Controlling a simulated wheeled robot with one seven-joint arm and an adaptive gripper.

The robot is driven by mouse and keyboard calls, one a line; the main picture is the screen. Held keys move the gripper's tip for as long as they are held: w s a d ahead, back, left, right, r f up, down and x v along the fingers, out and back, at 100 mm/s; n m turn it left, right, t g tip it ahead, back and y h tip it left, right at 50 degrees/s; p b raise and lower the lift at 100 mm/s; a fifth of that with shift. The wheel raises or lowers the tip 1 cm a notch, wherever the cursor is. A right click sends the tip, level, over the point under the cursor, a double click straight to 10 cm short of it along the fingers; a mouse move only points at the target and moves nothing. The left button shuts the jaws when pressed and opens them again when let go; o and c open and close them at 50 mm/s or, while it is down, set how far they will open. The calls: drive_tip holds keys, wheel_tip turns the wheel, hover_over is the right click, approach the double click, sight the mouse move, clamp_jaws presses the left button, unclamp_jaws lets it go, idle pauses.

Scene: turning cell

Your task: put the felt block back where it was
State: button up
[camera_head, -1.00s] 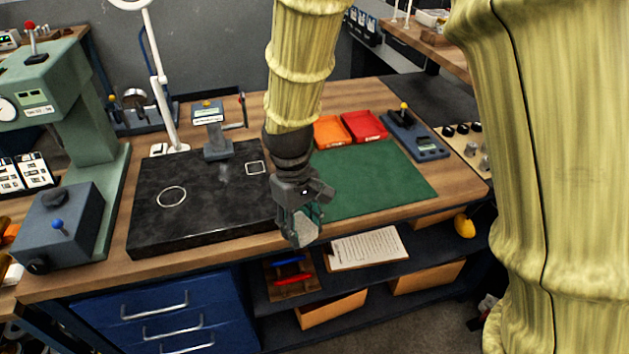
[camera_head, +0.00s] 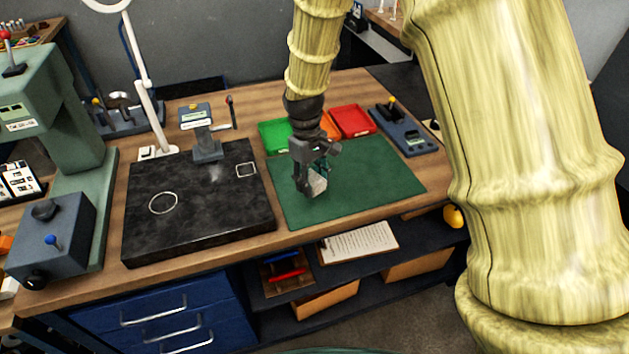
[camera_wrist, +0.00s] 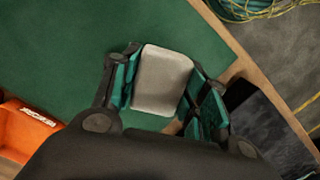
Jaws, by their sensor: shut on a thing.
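The felt block (camera_wrist: 162,80) is light grey with rounded corners. In the wrist view it sits between the two teal-lined fingers of my gripper (camera_wrist: 165,88). In the head view my gripper (camera_head: 311,188) is shut on the felt block (camera_head: 317,184) over the left part of the green mat (camera_head: 370,180). I cannot tell exactly how high above the mat the block is. The fingers hide its sides.
A black surface plate (camera_head: 205,225) with a circle and a square outline lies left of the mat. Green (camera_head: 273,136), orange and red (camera_head: 353,122) trays stand behind the mat. A grey device (camera_head: 405,132) is at the back right. The mat's right half is clear.

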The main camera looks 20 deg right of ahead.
sight(315, 185)
drive_tip(key=shift+w+d+f, duration=0.15)
drive_tip(key=shift+w+d, duration=0.35)
drive_tip(key=shift+w, duration=0.15)
drive_tip(key=shift+s+f+p, duration=0.1)
drive_tip(key=shift+f+p, duration=0.3)
drive_tip(key=shift+p, duration=0.05)
drive_tip(key=shift+f+p, duration=0.45)
drive_tip(key=shift+f, duration=0.85)
drive_tip(key=shift+f, duration=0.15)
drive_tip(key=o, duration=1)
drive_tip(key=shift+w+a+r+b, duration=0.1)
drive_tip(key=shift+w+r+b, duration=0.35)
drive_tip(key=shift+r, duration=1.6)
drive_tip(key=shift+w+a+r+b, duration=0.1)
drive_tip(key=shift+r+b, duration=0.7)
drive_tip(key=shift+r, duration=1.2)
drive_tip(key=shift+w+a+r+b, duration=0.15)
drive_tip(key=shift+r+b, duration=0.45)
drive_tip(key=shift+r, duration=1.45)
